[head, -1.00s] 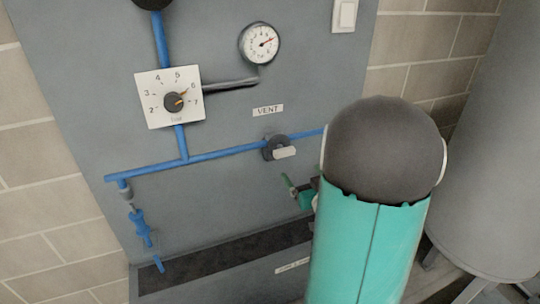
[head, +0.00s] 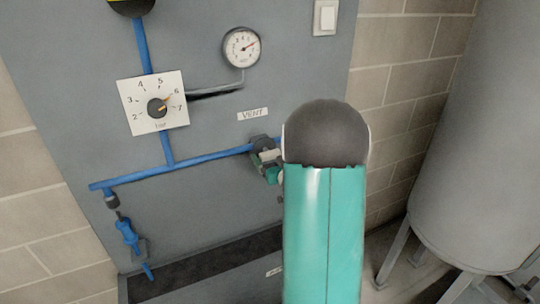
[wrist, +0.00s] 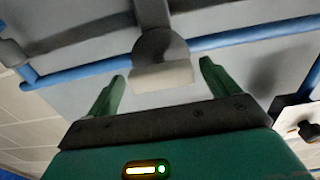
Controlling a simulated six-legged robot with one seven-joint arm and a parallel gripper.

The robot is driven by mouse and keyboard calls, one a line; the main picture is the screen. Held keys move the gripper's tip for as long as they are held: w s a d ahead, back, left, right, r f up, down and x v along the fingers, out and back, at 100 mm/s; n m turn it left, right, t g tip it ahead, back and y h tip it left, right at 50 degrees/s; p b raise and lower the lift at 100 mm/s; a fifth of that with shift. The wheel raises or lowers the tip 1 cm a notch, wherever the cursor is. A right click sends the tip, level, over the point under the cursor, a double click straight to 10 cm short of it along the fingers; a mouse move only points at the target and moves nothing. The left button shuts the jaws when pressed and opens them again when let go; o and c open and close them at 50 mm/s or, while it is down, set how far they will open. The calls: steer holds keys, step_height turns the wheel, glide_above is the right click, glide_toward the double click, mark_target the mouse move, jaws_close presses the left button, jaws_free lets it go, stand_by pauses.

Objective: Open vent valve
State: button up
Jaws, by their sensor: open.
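The vent valve (head: 259,146) sits on the blue pipe below the VENT label (head: 252,114), with a dark round body and a pale handle (head: 269,156). In the wrist view the handle (wrist: 163,76) looks roughly in line with the pipe, and the dark valve body (wrist: 160,46) is behind it. My gripper (head: 272,167) is in front of the valve, partly hidden by my arm. In the wrist view my gripper (wrist: 161,70) is open, its two green fingers on either side of the handle with gaps between; I cannot tell how deep the handle lies between them.
A grey panel carries a blue pipe (head: 205,158), a numbered regulator knob (head: 157,108), a round gauge (head: 242,47) and a white switch (head: 325,18). A blue coupling (head: 127,231) hangs at lower left above a dark trough (head: 190,267). A large grey tank (head: 455,150) stands at right.

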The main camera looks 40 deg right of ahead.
steer(key=shift+w+d, duration=0.15)
steer(key=shift+w, duration=0.45)
steer(key=shift+c, duration=0.2)
steer(key=c, duration=0.9)
steer(key=shift+c, duration=0.2)
